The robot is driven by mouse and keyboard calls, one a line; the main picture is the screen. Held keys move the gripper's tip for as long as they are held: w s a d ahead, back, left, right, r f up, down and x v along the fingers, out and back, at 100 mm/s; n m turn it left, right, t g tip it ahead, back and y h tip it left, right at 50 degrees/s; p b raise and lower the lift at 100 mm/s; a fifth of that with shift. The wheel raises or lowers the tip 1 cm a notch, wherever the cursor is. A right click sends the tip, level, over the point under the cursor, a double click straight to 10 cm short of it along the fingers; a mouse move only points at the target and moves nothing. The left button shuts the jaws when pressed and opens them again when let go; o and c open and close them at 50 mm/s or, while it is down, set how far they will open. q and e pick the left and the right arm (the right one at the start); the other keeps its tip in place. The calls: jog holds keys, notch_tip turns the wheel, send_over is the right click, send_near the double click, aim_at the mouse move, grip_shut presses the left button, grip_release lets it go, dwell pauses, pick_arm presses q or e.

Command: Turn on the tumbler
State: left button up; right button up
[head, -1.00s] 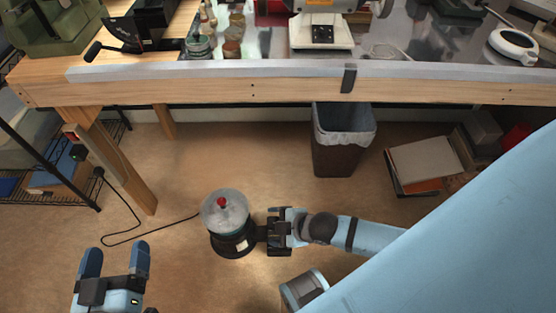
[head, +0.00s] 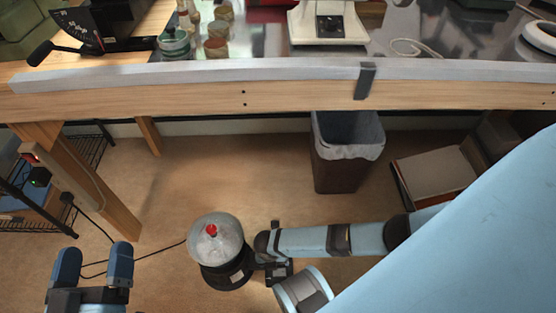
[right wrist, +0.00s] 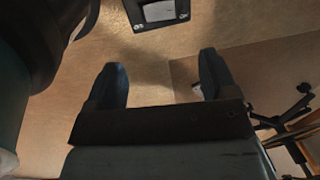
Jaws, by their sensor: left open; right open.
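The tumbler (head: 217,238) stands on the floor, with a clear rounded top, a red knob and a dark base. A small pale plate in a dark frame (right wrist: 158,12) shows at the top of the right wrist view; dark rounded bodywork fills that view's upper left. My right gripper (right wrist: 162,65) is open with nothing between its fingers, just below that plate in the picture. In the head view it is mostly hidden by its own wrist, close to the right side of the tumbler's base. My left gripper (head: 95,256) is open and empty, left of the tumbler.
A lined waste bin (head: 341,172) stands behind. The wooden table (head: 200,96) overhangs the floor. Open floor lies behind the tumbler.

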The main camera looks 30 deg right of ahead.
jog(key=f+b, duration=0.2)
jog(key=f, duration=0.1)
jog(key=f+b, duration=0.1)
jog(key=f, duration=0.3)
jog(key=d+f+b, duration=0.1)
jog(key=f+b, duration=0.1)
jog(key=f, duration=0.1)
jog(key=shift+s+f+b, duration=0.3)
jog(key=shift+s+f, duration=0.05)
jog(key=shift+f+b, duration=0.3)
jog(key=shift+f, duration=0.15)
pick_arm(q)
notch_tip(320, 180, down, 8)
jog(key=w+m+g, duration=0.1)
jog(key=g, duration=0.1)
jog(key=shift+m+g, duration=0.3)
jog(key=shift+m, duration=0.1)
pick_arm(e)
jog(key=shift+d+f, duration=0.15)
jog(key=shift+f, duration=0.35)
pick_arm(q)
jog(key=shift+r, duration=0.1)
pick_arm(e)
jog(key=shift+c, duration=0.4)
